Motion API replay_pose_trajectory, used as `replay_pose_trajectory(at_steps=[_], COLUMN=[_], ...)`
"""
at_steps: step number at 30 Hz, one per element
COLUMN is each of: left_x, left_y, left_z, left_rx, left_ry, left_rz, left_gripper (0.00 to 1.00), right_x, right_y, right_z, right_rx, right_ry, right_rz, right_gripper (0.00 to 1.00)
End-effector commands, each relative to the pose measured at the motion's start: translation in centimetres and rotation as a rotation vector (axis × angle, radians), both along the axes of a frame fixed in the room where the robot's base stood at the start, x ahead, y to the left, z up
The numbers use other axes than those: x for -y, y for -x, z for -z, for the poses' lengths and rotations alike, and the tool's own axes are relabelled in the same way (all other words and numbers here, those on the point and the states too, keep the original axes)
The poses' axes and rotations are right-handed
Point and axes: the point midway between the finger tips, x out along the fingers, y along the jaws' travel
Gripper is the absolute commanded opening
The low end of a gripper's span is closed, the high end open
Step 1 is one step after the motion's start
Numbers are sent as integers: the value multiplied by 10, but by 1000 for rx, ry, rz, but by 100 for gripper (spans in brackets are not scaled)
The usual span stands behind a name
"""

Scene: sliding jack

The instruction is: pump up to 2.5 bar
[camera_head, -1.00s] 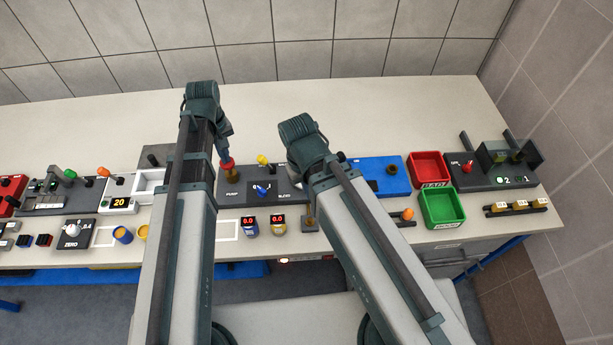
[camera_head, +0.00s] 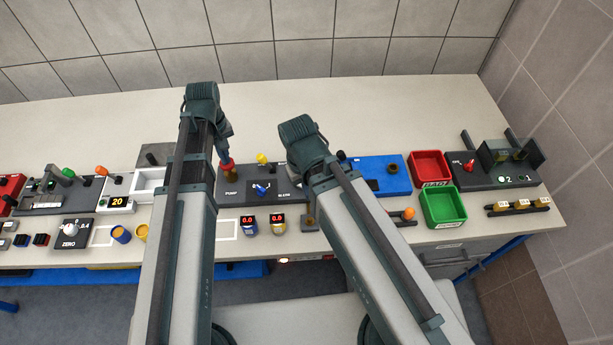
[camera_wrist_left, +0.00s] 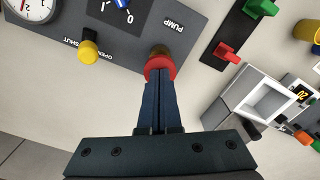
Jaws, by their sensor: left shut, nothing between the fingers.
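The dark pump panel (camera_head: 240,198) carries a red-topped plunger (camera_head: 228,168) by the word PUMP, a yellow handle (camera_head: 262,158) and a blue knob (camera_head: 261,189). My left gripper (camera_head: 226,156) points down at the plunger. In the left wrist view its shut fingers (camera_wrist_left: 160,88) meet the red plunger top (camera_wrist_left: 160,66), with nothing between them; contact is hard to judge. There the yellow handle (camera_wrist_left: 88,51) stands by OPEN/SHUT, and a round gauge (camera_wrist_left: 30,8) is cut by the frame edge, so its reading is unclear.
A white tray (camera_head: 150,182) lies left. A blue block (camera_head: 375,172), red bin (camera_head: 430,166) and green bin (camera_head: 442,206) lie right. The bench's back strip is clear.

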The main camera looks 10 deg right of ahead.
Motion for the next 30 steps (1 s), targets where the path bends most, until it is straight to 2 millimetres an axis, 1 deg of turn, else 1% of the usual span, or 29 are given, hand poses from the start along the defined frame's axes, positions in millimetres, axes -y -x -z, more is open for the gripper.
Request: replay_pose_trajectory(at_steps=[8,17,30], left_x=[0,0,0], left_y=[0,0,0], left_z=[3,-13,-11], left_rx=[0,0,0], left_ry=[0,0,0], left_rz=[0,0,0], left_gripper=[0,0,0], right_x=[0,0,0], right_y=[0,0,0], right_z=[3,-13,-11], right_rx=[0,0,0], right_ry=[0,0,0], right_rz=[0,0,0], right_gripper=[0,0,0])
